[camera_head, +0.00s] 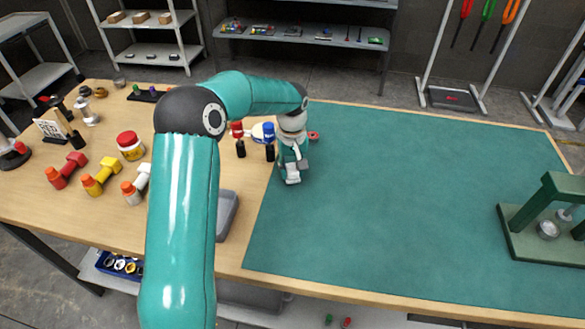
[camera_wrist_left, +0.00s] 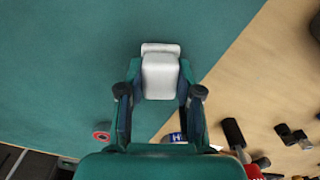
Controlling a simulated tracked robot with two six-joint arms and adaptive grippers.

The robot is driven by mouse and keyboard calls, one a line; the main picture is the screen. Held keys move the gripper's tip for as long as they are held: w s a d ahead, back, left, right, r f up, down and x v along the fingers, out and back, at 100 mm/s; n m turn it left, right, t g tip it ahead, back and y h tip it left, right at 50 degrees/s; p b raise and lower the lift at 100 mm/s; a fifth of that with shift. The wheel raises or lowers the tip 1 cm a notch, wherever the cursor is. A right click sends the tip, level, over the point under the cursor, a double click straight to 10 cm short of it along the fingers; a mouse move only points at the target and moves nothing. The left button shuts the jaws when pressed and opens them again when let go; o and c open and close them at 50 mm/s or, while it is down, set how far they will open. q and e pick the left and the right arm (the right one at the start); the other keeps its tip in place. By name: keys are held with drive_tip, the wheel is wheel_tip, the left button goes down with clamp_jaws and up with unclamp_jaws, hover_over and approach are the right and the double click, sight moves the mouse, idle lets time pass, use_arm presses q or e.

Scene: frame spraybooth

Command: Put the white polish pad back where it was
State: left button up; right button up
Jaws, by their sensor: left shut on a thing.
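The white polish pad (camera_wrist_left: 160,76) is a small pale block between the fingers of my left gripper (camera_wrist_left: 160,94) in the left wrist view. In the head view my left gripper (camera_head: 291,168) points down over the left part of the green mat (camera_head: 400,190), with the pad (camera_head: 293,180) at its tips. The gripper is shut on the pad. I cannot tell whether the pad touches the mat. My right gripper is in neither view.
A grey tray (camera_head: 228,215) is partly behind my arm. A green press (camera_head: 545,222) stands at right. Most of the mat is clear.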

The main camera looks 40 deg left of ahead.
sight(292, 168)
use_arm(q)
drive_tip(key=o, duration=1.1)
drive_tip(key=shift+f, duration=0.1)
wheel_tip(292, 168, up, 12)
